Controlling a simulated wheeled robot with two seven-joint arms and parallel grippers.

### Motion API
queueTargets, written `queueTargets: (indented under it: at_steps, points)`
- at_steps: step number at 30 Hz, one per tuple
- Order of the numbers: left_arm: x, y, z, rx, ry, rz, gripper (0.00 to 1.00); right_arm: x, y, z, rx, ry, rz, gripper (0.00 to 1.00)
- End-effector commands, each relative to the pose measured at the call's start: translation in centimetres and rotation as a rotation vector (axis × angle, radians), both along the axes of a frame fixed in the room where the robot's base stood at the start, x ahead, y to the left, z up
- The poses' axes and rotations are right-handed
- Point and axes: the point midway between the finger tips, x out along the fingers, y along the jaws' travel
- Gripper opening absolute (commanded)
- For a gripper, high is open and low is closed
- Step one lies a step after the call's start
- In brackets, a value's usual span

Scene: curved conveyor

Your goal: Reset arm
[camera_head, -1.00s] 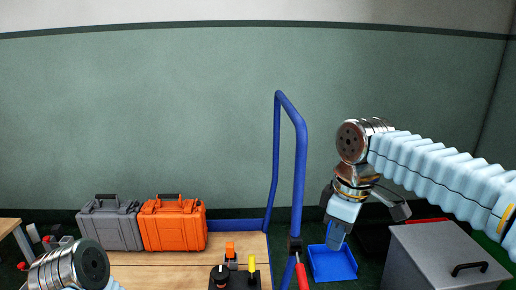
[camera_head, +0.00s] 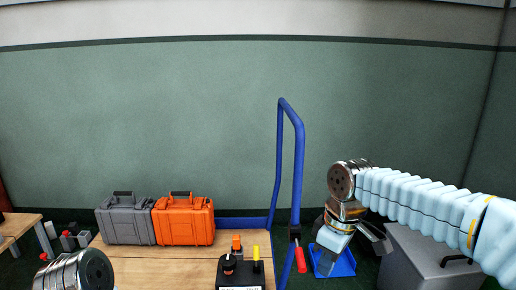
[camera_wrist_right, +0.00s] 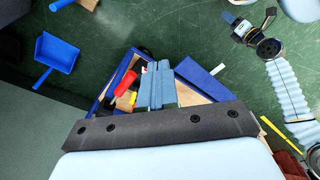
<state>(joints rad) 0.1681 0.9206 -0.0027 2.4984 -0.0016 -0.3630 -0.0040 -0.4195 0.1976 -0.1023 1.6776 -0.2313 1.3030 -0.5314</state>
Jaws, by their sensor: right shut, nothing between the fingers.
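My right arm comes in from the right in the head view. Its gripper (camera_head: 326,262) points down, in front of a blue dustpan (camera_head: 343,265) on the floor. In the right wrist view the blue-grey fingers (camera_wrist_right: 157,85) are together with nothing between them. They appear over the blue-framed cart and a red-handled tool (camera_wrist_right: 126,82). My left arm shows only as a metal joint at the lower left of the head view, and its gripper is out of frame there.
A grey case (camera_head: 126,222) and an orange case (camera_head: 183,221) stand on a wooden surface (camera_head: 165,265). A black control box (camera_head: 241,272) sits near its front. A blue handle (camera_head: 299,150) rises beside it. A grey metal box (camera_head: 425,262) stands at right.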

Motion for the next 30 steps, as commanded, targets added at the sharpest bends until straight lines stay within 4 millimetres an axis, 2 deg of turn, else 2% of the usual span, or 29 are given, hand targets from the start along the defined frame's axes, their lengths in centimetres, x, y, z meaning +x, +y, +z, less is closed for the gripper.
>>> queueTargets:
  at_steps: [5,8,11,13,16,18,21,25,27,30]
  points:
    - [0.0,-0.1,0.4,-0.002,0.001,-0.003,0.43,1.3,1.0,-5.1,0.026,0.024,-0.064,0.00]
    - [-0.1,-0.2,0.7,-0.003,0.001,-0.004,0.43,1.9,1.6,-9.1,0.052,0.040,-0.119,0.00]
    - [-0.1,-0.3,1.1,-0.004,0.003,-0.006,0.43,1.9,2.2,-14.1,0.085,0.063,-0.195,0.00]
    - [-0.2,-0.4,1.4,-0.005,0.003,-0.007,0.43,1.3,2.5,-18.4,0.114,0.086,-0.270,0.00]
    - [-0.2,-0.6,2.0,-0.009,0.005,-0.010,0.43,-1.2,2.8,-26.0,0.169,0.136,-0.433,0.00]
    - [-0.3,-0.7,2.5,-0.010,0.006,-0.012,0.43,-4.1,3.0,-31.0,0.207,0.171,-0.574,0.00]
    - [-0.4,-0.9,3.0,-0.013,0.007,-0.016,0.43,-8.7,3.0,-35.9,0.247,0.207,-0.769,0.00]
    - [-0.5,-1.1,3.3,-0.015,0.009,-0.019,0.43,-13.2,2.9,-38.8,0.270,0.230,-0.947,0.00]
    - [-0.5,-1.1,3.4,-0.017,0.009,-0.020,0.43,-14.5,2.9,-39.4,0.275,0.232,-1.002,0.00]
    - [-0.5,-1.1,3.4,-0.016,0.009,-0.021,0.43,-15.2,2.9,-39.7,0.279,0.230,-1.038,0.00]
